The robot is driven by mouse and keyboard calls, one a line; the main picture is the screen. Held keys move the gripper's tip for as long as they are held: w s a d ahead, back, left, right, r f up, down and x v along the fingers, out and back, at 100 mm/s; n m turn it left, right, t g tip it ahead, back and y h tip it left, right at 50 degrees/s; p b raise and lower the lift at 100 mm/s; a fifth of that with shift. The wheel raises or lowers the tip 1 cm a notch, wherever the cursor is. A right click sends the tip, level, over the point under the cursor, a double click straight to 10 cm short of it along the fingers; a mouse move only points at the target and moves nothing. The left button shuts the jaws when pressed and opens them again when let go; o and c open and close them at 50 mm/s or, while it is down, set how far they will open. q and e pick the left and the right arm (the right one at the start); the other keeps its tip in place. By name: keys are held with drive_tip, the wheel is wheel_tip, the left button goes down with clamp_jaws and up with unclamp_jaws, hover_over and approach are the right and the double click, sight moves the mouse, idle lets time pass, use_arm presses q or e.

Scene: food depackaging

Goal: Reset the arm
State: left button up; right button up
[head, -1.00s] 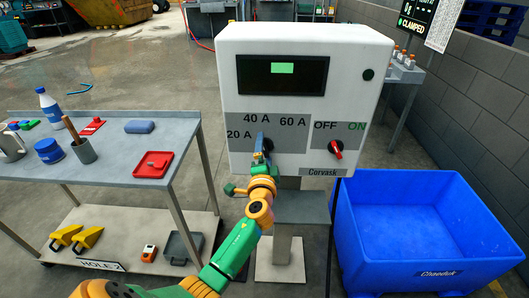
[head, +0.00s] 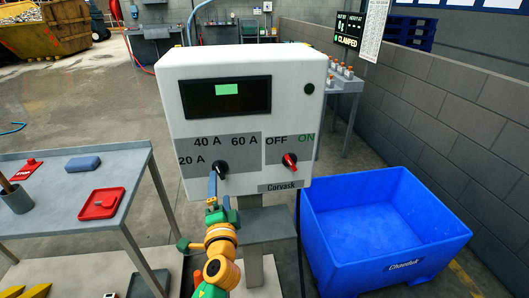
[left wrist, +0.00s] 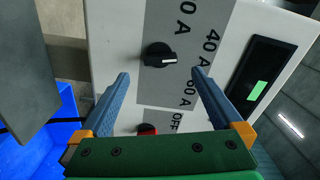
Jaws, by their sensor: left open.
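The white control cabinet (head: 310,150) stands in the middle of the head view, with a dark screen (head: 226,97) showing a green patch. Its black knob (head: 222,167) sits below the 20 A, 40 A and 60 A labels. The red knob (head: 289,160) sits under OFF and ON. My left gripper (head: 213,187) is just below and left of the black knob in the head view. In the left wrist view, my left gripper (left wrist: 161,73) is open and empty, its blue fingers apart. The black knob (left wrist: 158,55) lies beyond the fingertips, apparently untouched. My right gripper is out of view.
A blue bin (head: 375,225) stands right of the cabinet. A grey table (head: 70,215) with a red item (head: 101,203), a blue block (head: 83,164) and a cup (head: 16,199) is at left. A block wall (head: 470,130) bounds the right side.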

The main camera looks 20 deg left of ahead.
use_arm(q)
drive_tip(key=s+d+f+g+h, duration=0.2)
drive_tip(key=s+d+f, duration=0.15)
drive_tip(key=f, duration=0.65)
drive_tip(key=s+d+f+g+h, duration=0.2)
drive_tip(key=s+f+g+h, duration=0.15)
drive_tip(key=f, duration=0.75)
drive_tip(key=s+d+f+g+h, duration=0.2)
drive_tip(key=s+f, duration=0.2)
drive_tip(key=f, duration=0.6)
drive_tip(key=s+d+f+n+g, duration=0.1)
drive_tip(key=s+f, duration=0.3)
drive_tip(key=s, duration=0.5)
drive_tip(key=s+f+n+g+h, duration=0.1)
drive_tip(key=s+f+n+g, duration=0.2)
drive_tip(key=s, duration=0.6)
drive_tip(key=s+d+f+n+g+h, duration=0.1)
drive_tip(key=s+f+n+g, duration=0.1)
drive_tip(key=s+f, duration=0.4)
drive_tip(key=s, duration=0.4)
drive_tip(key=shift+d+f+g, duration=0.25)
drive_tip(key=shift+d+g, duration=0.05)
drive_tip(key=shift+g, duration=0.05)
